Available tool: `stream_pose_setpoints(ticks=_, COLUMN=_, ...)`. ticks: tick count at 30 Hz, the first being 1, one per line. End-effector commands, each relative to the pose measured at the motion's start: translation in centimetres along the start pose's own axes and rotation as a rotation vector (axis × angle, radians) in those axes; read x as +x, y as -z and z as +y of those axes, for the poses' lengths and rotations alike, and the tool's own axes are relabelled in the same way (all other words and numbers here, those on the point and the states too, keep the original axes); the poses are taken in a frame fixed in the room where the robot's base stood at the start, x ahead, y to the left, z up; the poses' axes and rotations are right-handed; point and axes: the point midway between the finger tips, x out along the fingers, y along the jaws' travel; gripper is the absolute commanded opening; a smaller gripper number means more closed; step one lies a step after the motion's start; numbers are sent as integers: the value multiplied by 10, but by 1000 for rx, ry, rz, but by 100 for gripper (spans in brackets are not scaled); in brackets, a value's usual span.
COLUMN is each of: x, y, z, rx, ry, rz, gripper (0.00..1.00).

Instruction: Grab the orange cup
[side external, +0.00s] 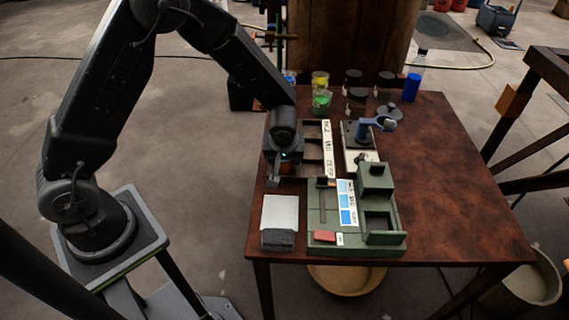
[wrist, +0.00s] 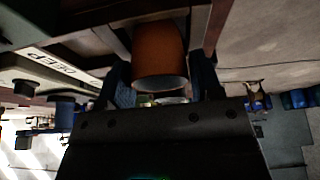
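The orange cup (wrist: 158,55) shows in the wrist view at top centre, between the two fingers of my gripper (wrist: 161,80). The fingers stand apart, one on each side of the cup, close to its walls. I cannot see clear contact on either side. The orange cup is hidden in that view by my gripper and wrist.
A green machine block (side external: 325,215) and a white-topped box (side external: 280,212) stand near the front edge. Yellow (side external: 320,79) and green (side external: 321,101) cups, dark jars and a blue cup (side external: 411,88) stand at the back. The table's right side (side external: 445,185) is clear.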

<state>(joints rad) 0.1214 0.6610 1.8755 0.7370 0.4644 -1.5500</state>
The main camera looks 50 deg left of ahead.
Motion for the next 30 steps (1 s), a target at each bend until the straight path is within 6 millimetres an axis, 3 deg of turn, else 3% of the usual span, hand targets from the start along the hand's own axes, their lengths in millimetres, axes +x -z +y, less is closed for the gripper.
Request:
stream_pose_setpoints(ticks=9, x=0, y=0, z=0, rx=0, ry=0, rz=0, gripper=29)
stream_pose_setpoints(ticks=20, x=-5, y=2, z=0, rx=-1, ry=-1, rz=1, gripper=28)
stream_pose_setpoints(ticks=28, x=-42, y=18, z=0, rx=-4, ry=-5, rz=4, gripper=28)
stream_pose_setpoints(ticks=30, x=-47, y=28, z=-19, rx=-9, ry=1, rz=2, gripper=28)
